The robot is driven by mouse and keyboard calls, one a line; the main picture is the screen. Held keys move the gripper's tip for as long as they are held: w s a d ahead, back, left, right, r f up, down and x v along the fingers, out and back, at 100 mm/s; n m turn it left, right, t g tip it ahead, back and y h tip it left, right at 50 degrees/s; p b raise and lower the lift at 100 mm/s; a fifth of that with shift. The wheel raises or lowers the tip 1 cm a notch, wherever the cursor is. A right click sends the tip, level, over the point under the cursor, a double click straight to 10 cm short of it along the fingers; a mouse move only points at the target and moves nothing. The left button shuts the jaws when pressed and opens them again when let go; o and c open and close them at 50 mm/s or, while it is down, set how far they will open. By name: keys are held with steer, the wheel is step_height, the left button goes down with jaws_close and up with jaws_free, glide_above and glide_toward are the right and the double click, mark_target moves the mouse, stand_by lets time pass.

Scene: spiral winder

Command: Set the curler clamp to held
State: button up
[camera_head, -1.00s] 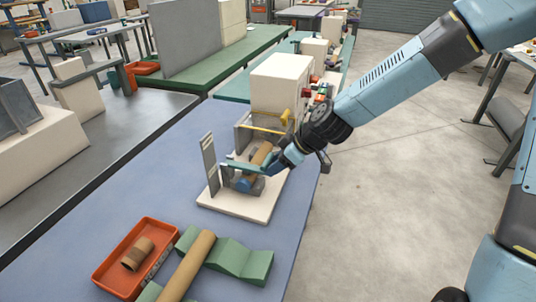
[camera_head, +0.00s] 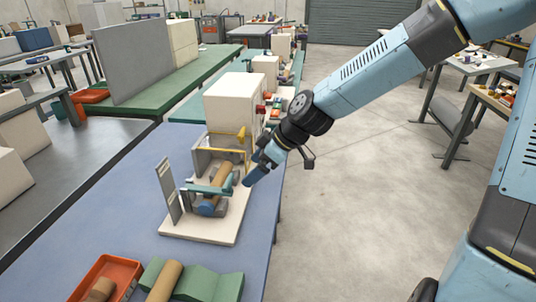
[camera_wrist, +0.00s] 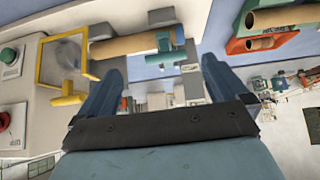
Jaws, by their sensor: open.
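The winder stands on a white base plate (camera_head: 205,228) on the blue table. A brown cardboard tube (camera_head: 222,172) lies in it, with a blue end piece (camera_head: 206,209) at the near end. The teal clamp bar (camera_head: 208,189) lies across the tube. It also shows in the wrist view as a teal piece (camera_wrist: 166,42) near the tube (camera_wrist: 130,45). My gripper (camera_head: 255,172) is to the right of the clamp, apart from it. In the wrist view my fingers (camera_wrist: 163,82) are spread with nothing held between them. Whether the clamp is latched cannot be told.
A yellow-framed guard (camera_head: 220,144) and white cabinet (camera_head: 235,104) stand behind the tube. A grey upright plate (camera_head: 167,191) stands left. An orange tray (camera_head: 108,270) and green cradle (camera_head: 205,284) are in front. Right of the table is open floor.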

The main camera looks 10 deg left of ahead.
steer(key=shift+v, duration=2.5)
steer(key=shift+w, duration=0.1)
steer(key=shift+d+f, duration=0.1)
steer(key=s+d+f+m+t+h, duration=0.1)
steer(key=d+m+h, duration=0.2)
steer(key=d, duration=0.2)
steer(key=d+f+m+h, duration=0.2)
steer(key=d+h, duration=0.1)
steer(key=d, duration=0.3)
steer(key=s+d+r+m+t+h, duration=0.1)
steer(key=s+d+r+m+t, duration=0.1)
steer(key=s+d+r+m, duration=0.4)
steer(key=s+d+r+m+t, duration=0.2)
steer(key=s+d+r+m, duration=0.4)
steer(key=s+d+r, duration=0.2)
steer(key=d+r, duration=0.2)
steer(key=d, duration=0.2)
steer(key=shift+d+r+h, duration=0.2)
steer(key=shift+r+h, duration=0.05)
steer(key=shift+h, duration=0.15)
